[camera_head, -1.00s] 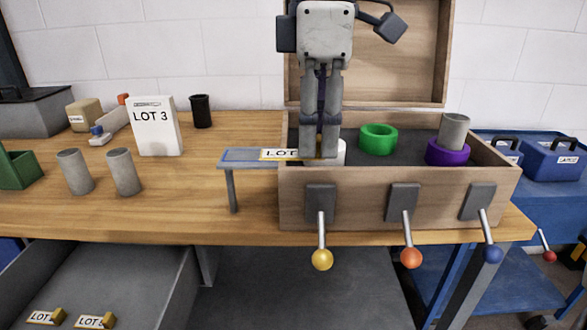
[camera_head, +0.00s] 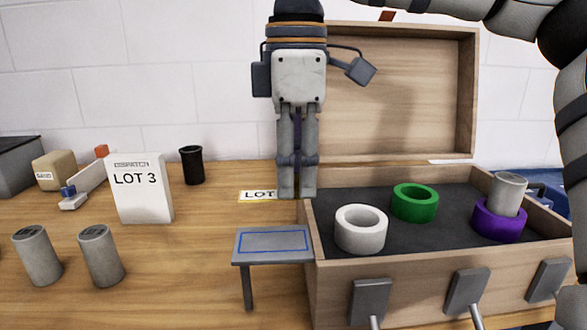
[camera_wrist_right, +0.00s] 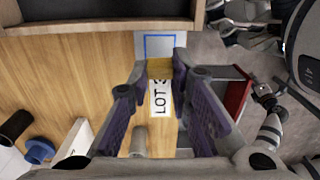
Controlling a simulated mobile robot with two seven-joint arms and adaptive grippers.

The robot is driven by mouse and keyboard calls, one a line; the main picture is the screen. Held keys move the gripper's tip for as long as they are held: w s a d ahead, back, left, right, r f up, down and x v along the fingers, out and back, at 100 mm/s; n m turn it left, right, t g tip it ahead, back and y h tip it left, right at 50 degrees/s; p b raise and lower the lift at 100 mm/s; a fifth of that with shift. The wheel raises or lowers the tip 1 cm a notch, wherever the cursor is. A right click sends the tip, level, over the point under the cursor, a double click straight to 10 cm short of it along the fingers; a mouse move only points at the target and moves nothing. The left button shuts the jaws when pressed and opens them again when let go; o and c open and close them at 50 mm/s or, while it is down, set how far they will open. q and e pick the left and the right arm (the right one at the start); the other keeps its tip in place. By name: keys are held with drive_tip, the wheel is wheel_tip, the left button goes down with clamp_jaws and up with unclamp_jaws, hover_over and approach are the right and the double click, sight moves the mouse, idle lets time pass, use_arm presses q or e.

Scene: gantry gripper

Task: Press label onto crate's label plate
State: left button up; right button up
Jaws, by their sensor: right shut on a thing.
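My right gripper (camera_head: 297,192) points down and is shut on the label (camera_head: 258,195), a white strip with yellow edging and "LOT" visible. The label sticks out to the left of the fingers. In the right wrist view, the label (camera_wrist_right: 161,98) reads "LOT 3" and its yellow tab is between the fingertips (camera_wrist_right: 160,68). The crate's label plate (camera_head: 272,240) is a grey ledge with a blue outline at the wooden crate's (camera_head: 410,270) left side. It is bare; the label appears beyond and apart from it. The plate also shows ahead in the wrist view (camera_wrist_right: 160,46). My left gripper is not in view.
The crate's lid (camera_head: 405,90) stands open behind. White (camera_head: 361,240), green (camera_head: 414,212) and purple (camera_head: 499,232) rings lie inside. A LOT 3 card (camera_head: 140,190), a black cup (camera_head: 192,165) and two grey cylinders (camera_head: 100,255) stand on the table's left.

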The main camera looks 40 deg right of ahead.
sight(296, 240)
drive_tip(key=shift+s, duration=0.15)
drive_tip(key=shift+f, duration=3.35)
drive_tip(key=shift+f, duration=0.25)
drive_tip(key=o, duration=1.3)
drive_tip(key=shift+r, duration=0.1)
